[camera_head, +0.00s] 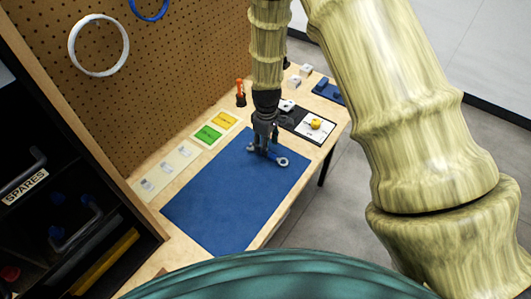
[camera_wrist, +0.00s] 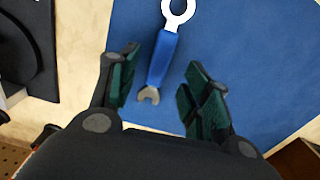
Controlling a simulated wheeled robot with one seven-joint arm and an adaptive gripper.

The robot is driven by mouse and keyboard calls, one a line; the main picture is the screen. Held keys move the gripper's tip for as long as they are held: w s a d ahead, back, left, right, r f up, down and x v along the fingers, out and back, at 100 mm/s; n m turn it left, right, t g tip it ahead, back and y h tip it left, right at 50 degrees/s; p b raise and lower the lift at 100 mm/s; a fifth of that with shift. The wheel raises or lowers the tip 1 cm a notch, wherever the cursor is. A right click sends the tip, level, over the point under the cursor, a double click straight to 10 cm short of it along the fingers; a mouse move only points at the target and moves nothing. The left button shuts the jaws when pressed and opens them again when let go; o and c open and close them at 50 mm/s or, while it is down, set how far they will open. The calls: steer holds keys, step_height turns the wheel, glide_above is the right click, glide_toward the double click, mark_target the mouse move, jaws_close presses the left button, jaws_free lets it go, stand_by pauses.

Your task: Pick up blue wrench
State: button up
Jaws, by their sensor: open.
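The blue wrench (camera_wrist: 161,60) lies on the blue mat (camera_wrist: 255,60). It has a blue handle, a pale ring end at the top of the wrist view and a grey open jaw end nearer me. My gripper (camera_wrist: 160,88) is open, with its green-padded fingers on either side of the wrench's lower part, apart from it. In the head view my gripper (camera_head: 264,150) points down over the mat (camera_head: 225,200), and the wrench (camera_head: 281,160) shows beside and partly behind it. The height between fingers and wrench is hard to tell.
An orange-handled tool (camera_head: 240,92) stands behind. A dark tray with a yellow knob (camera_head: 316,124) and small white blocks (camera_head: 305,71) are at the far right. A pegboard (camera_head: 170,70) and a spares shelf (camera_head: 60,200) border the left.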

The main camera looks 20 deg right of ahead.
steer(key=shift+w+a+f+p, duration=0.1)
steer(key=shift+f+p, duration=0.6)
steer(key=shift+f, duration=1.4)
jaws_close()
